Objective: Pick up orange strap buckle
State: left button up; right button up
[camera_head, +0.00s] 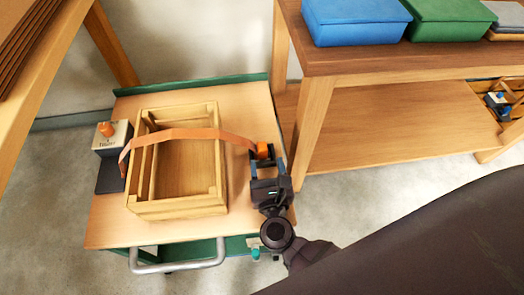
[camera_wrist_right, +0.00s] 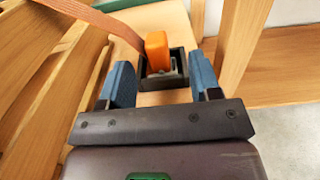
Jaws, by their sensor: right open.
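The orange strap buckle (camera_head: 263,151) is at the right end of an orange strap (camera_head: 190,134), on the right side of the cart top. In the right wrist view the orange buckle (camera_wrist_right: 157,50) stands in a dark holder (camera_wrist_right: 165,78). The strap runs across the wooden crate (camera_head: 213,107) to the crate's left side. My right gripper (camera_head: 266,165) is open; in the right wrist view its blue fingers (camera_wrist_right: 158,88) are spread to either side of the holder, with the buckle between and just beyond them. My left gripper is not in view.
The crate stands on a cart (camera_head: 108,225) close beside my right gripper. A white box with an orange knob (camera_head: 106,130) is at the cart's left. A wooden table (camera_head: 400,60) with blue and green boxes stands at the right.

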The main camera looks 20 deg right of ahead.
aim_at(263, 152)
jog(key=shift+a+x, duration=0.2)
jog(key=shift+x, duration=2.4)
grip_shut()
